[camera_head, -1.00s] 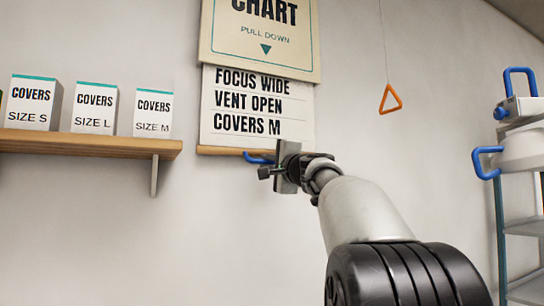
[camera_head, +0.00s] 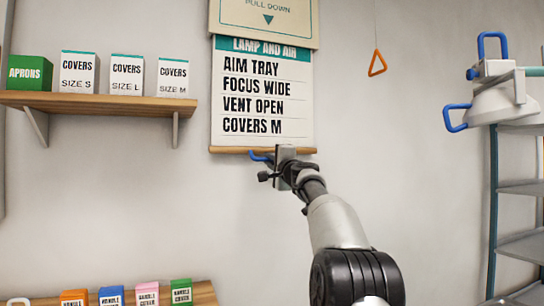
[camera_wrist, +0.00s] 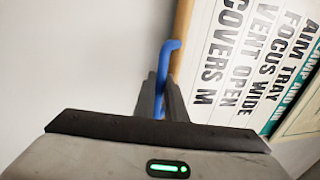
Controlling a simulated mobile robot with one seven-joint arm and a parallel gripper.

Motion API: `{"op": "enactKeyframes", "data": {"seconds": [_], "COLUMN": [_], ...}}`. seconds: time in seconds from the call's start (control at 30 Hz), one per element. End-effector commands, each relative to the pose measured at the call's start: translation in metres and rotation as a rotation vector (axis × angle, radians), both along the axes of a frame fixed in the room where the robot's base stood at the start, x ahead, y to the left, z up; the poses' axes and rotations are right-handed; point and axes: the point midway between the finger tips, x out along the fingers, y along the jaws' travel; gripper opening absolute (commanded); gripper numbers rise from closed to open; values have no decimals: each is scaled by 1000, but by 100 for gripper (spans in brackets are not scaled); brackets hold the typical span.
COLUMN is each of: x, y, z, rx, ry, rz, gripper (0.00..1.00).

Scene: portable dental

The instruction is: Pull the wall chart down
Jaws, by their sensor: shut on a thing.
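The wall chart (camera_head: 262,72) hangs on the wall, pulled partly out of its cream housing (camera_head: 262,32) marked "PULL DOWN". It shows a teal heading, "LAMP AND AIR", and the lines "AIM TRAY", "FOCUS WIDE", "VENT OPEN" and "COVERS M". A wooden bar (camera_head: 235,150) runs along its lower edge, with a blue handle (camera_head: 259,157) on it. My gripper (camera_head: 275,160) is shut on the blue handle. The wrist view also shows the handle (camera_wrist: 166,62) between the dark fingers (camera_wrist: 163,100), with the chart (camera_wrist: 245,60) to the right.
A wooden shelf (camera_head: 100,102) at left holds a green aprons box (camera_head: 29,73) and white covers boxes (camera_head: 127,74). Small coloured boxes (camera_head: 147,294) stand on a lower shelf. An orange triangle pull (camera_head: 377,63) hangs right of the chart. A white lamp-like device (camera_head: 495,95) with blue handles stands at right.

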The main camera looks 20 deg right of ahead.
Motion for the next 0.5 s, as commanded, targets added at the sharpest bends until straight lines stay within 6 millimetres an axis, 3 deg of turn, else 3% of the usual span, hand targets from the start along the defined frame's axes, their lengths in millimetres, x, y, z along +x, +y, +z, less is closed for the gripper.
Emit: {"op": "enactKeyframes", "data": {"seconds": [0.33, 0.4, 0.47, 0.5], "x": [1, 1, 1, 1], "y": [1, 1, 1, 0], "z": [-1, -1, -1, -1], "rx": [0, 0, 0, 0], "ry": [1, 1, 1, 1], "rz": [1, 1, 1, 1], "gripper": [0, 19, 29, 29]}}
